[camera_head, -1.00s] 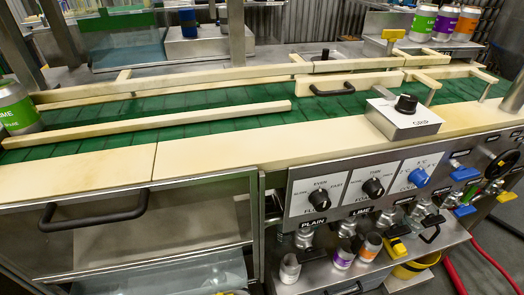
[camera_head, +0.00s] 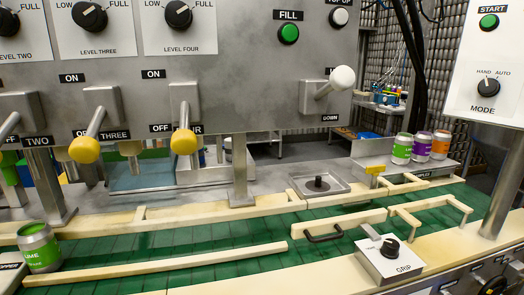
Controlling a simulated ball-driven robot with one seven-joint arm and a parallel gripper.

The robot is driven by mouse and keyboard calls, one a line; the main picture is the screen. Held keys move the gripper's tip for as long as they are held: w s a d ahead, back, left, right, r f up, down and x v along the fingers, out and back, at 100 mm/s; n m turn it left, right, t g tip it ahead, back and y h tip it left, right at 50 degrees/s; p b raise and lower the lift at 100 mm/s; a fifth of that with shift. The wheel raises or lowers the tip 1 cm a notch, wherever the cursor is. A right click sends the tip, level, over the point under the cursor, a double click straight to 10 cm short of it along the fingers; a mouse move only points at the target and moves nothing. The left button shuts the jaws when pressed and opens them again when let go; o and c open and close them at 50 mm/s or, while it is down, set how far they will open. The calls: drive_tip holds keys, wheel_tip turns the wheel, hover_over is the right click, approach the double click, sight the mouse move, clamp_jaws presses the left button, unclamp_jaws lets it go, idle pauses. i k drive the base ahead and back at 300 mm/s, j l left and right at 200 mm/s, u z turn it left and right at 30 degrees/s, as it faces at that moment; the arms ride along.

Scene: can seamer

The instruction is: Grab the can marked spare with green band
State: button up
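A silver can with a green band (camera_head: 40,250) stands at the left end of the green conveyor. Its band reads LIME, with smaller lettering below that I cannot read for certain. A second green-banded can (camera_head: 402,148) stands on a metal ledge at the back right, beside a purple-banded can (camera_head: 422,147) and an orange-banded can (camera_head: 440,146). The lettering on these is too small to read. My gripper is not in view.
Cream guide rails (camera_head: 160,265) line the green conveyor (camera_head: 225,238). A GRIP knob box (camera_head: 390,262) sits at its front right. A lever panel (camera_head: 230,75) hangs over the back. A metal post (camera_head: 505,195) stands at the right.

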sight(37, 241)
drive_tip(key=u, duration=1.25)
